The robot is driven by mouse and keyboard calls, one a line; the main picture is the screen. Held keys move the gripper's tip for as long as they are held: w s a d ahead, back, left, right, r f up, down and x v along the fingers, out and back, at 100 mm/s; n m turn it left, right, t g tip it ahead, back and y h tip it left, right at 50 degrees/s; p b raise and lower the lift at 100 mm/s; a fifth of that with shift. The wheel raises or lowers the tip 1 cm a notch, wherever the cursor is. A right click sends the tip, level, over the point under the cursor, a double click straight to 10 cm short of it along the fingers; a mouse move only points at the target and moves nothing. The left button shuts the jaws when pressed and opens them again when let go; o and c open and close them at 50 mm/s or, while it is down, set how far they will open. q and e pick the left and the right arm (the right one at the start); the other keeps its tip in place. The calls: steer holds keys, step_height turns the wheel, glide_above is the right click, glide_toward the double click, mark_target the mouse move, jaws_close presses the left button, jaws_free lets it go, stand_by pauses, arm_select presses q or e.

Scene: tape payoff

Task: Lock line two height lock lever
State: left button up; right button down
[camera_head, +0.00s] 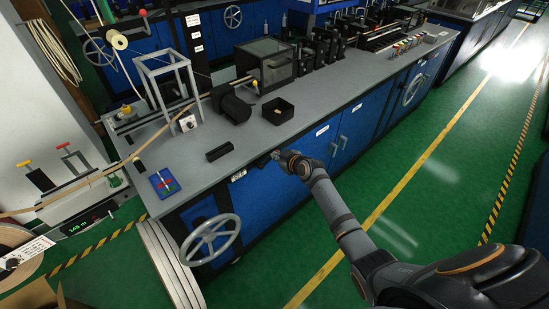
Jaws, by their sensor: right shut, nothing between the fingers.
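My right gripper (272,157) is shut and empty at the front edge of the grey-topped blue bench (236,137), where the arm reaches in from the lower right. Its fingers are small and dark here, and I cannot tell whether they touch the bench. A grey handwheel (211,240) sits on the bench's near end panel, below and left of the gripper. My left gripper is not in view.
On the bench top are a black block (219,151), a black open bin (278,111), a dark motor (231,103) and a blue pad (164,182). A tape unit with red and yellow handles (65,146) stands left. The green floor (420,170) at right is clear.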

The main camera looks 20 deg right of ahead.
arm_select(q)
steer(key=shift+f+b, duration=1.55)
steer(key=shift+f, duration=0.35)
arm_select(e)
steer(key=shift+w+d+f+m+y, duration=0.1)
steer(key=shift+d+f+m+y, duration=0.2)
steer(key=shift+f, duration=0.15)
steer(key=shift+w+d+f+m+y, duration=0.1)
steer(key=shift+d+f+m+y, duration=0.15)
steer(key=shift+f, duration=0.2)
